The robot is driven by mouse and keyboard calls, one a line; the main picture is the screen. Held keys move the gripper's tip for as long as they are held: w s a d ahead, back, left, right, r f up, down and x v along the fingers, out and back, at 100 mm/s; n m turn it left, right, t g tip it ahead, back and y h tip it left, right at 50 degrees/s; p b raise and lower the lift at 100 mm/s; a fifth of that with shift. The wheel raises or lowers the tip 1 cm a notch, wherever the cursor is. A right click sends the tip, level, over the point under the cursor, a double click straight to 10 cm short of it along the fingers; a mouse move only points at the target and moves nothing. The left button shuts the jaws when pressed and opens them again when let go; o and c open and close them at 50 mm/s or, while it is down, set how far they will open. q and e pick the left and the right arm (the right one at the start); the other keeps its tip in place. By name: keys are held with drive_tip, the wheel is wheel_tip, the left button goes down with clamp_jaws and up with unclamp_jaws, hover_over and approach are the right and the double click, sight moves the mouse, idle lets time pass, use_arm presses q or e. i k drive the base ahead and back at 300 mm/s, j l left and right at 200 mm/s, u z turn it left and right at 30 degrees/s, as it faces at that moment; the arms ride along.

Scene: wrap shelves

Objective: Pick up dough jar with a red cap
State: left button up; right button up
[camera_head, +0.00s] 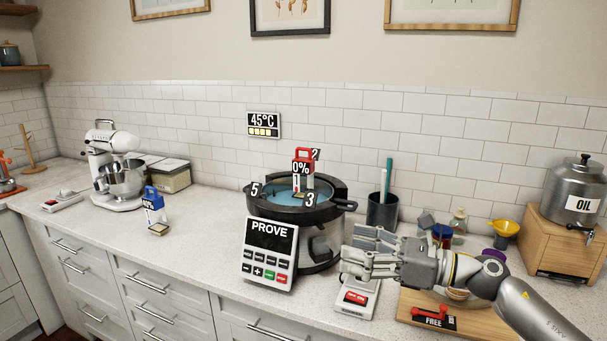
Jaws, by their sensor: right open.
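The dough jar with a red cap (303,155) stands upright in the round proving bath (330,217), near its middle. It carries a "0%" label, and its lower part is partly hidden by number tags. A similar jar with a blue cap (153,197) stands on the counter to the left. My right gripper (350,254) is open and empty, with its fingers pointing left. It is to the right of the bath and lower in the picture than the red-capped jar, apart from that jar. My left gripper is not in view.
The PROVE panel (270,254) stands in front of the bath. The counter left of the bath is mostly clear.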

sight(302, 168)
drive_tip(key=i, duration=1.55)
